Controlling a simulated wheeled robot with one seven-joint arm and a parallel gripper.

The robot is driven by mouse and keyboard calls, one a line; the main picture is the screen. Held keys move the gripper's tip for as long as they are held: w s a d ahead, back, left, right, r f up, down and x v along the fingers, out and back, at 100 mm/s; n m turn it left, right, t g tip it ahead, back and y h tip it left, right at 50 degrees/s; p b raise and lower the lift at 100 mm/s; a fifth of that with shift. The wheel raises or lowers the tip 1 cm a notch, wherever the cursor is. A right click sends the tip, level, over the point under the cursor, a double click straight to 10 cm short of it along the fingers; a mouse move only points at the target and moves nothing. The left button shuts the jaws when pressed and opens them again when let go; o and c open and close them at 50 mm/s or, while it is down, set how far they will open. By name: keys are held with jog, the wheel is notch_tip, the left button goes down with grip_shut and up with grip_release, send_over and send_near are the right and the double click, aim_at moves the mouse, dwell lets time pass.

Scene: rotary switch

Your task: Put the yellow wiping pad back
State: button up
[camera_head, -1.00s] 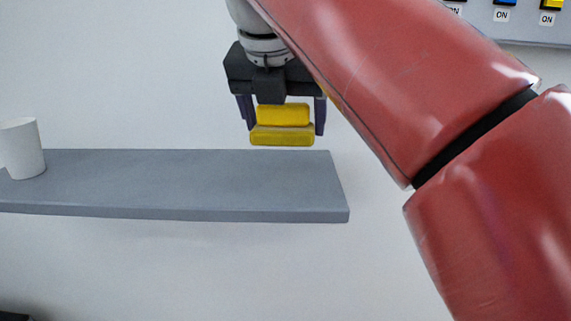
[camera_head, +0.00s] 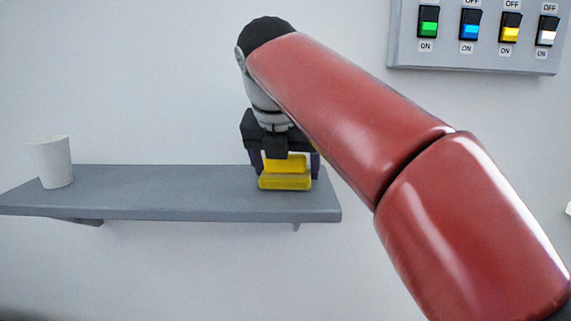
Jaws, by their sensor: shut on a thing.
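The yellow wiping pad (camera_head: 285,182) is a small yellow block with a narrower upper part. It is at the right end of the grey wall shelf (camera_head: 165,190), low over its top; I cannot tell whether its underside touches the shelf. My gripper (camera_head: 286,164) points down from above and is shut on the pad, with a dark finger at each side of its upper part. The gripper body and fingers hide part of the shelf's back edge.
A white cup (camera_head: 53,162) stands at the shelf's left end. The shelf between the cup and the pad is bare. A grey switch panel (camera_head: 480,53) with green, blue, yellow and white switches is on the wall at upper right. My red arm crosses the right half.

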jog(key=o, duration=0.9)
jog(key=shift+f, duration=0.15)
jog(key=shift+o, duration=0.2)
jog(key=shift+r, duration=0.3)
jog(key=v, duration=0.5)
jog(key=s+v, duration=0.1)
jog(key=v, duration=0.1)
jog(key=shift+s+a+f, duration=0.1)
jog(key=shift+s+f, duration=0.05)
jog(key=shift+s, duration=0.05)
